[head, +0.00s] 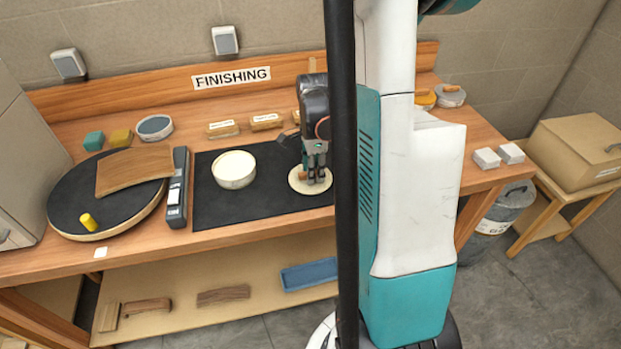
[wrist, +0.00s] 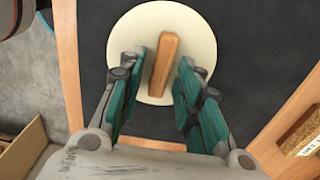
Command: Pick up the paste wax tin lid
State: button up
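The paste wax tin lid (head: 297,184) is a round cream disc lying on the black mat (head: 270,205), to the right of the open cream tin (head: 234,170). In the wrist view the lid (wrist: 150,20) has a wooden bar handle (wrist: 164,62) across its middle. My gripper (head: 316,179) points down over the lid. In the wrist view my gripper (wrist: 163,68) is open, with its teal fingers on either side of the handle and a gap visible on both sides. The fingers hide parts of the lid. Whether the fingertips touch the disc cannot be told.
A dark turntable (head: 65,205) carries a bent wooden piece (head: 133,171) and a yellow cylinder (head: 88,222). A grey tool (head: 177,190) lies between it and the mat. Small labelled blocks (head: 222,129) line the back. My column hides the bench right of the lid.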

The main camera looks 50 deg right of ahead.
grip_shut()
jog(key=shift+r, duration=0.1)
